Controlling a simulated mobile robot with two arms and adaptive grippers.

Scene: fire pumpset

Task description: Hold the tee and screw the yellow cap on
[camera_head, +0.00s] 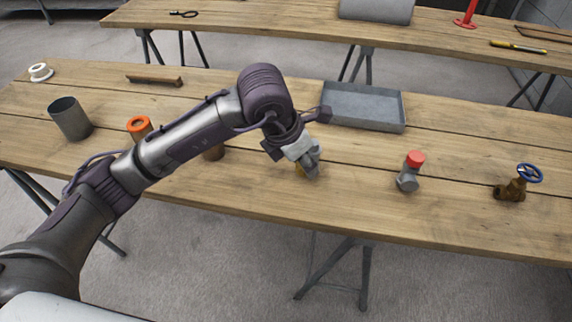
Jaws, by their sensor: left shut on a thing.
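My left gripper (309,165) reaches down to the middle of the near wooden table and is shut on a small yellow piece. Only a little of this yellow piece (299,171) shows beside the fingers; the rest is hidden, so I cannot tell whether it is the yellow cap or part of a larger fitting. A grey metal fitting (407,181) with a red top (415,159) stands to the right of the gripper, apart from it; I cannot tell whether it is the tee. My right gripper is not in view.
A grey tray (363,127) lies behind the gripper. A brown valve (510,190) with a blue handwheel (530,173) stands at the right. A dark cylinder (69,120) and an orange-topped piece (139,125) stand left. The table is bare between gripper and valve, except for the grey fitting.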

